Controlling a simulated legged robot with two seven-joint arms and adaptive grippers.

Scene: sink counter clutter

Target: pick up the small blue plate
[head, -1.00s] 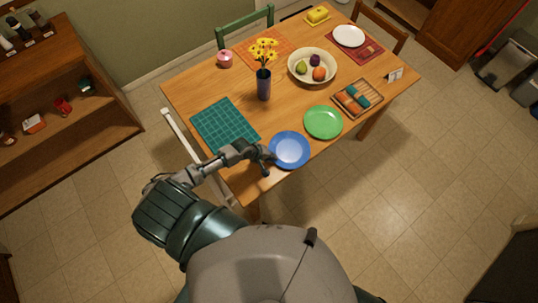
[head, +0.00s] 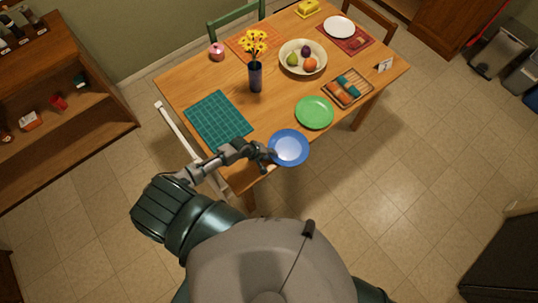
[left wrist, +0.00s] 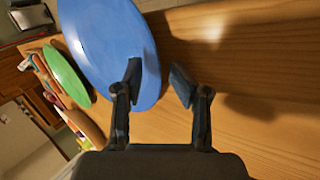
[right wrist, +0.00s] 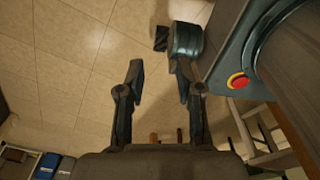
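The small blue plate (head: 289,147) is at the near edge of the table, with its near rim over the edge in the head view. My left gripper (head: 266,156) is at the plate's left rim. In the left wrist view the plate (left wrist: 108,42) looks tilted, and its rim lies between the fingers of the left gripper (left wrist: 156,82). One finger overlaps the plate's face and the other is beyond its edge; contact there is unclear. My right gripper (right wrist: 158,75) is open and empty over the floor, beside my body.
A green plate (head: 314,113) lies right of the blue plate, with a food tray (head: 347,88) beyond it. A teal mat (head: 218,118), a flower vase (head: 255,78) and a fruit bowl (head: 303,57) are farther on the wooden table (head: 185,83).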

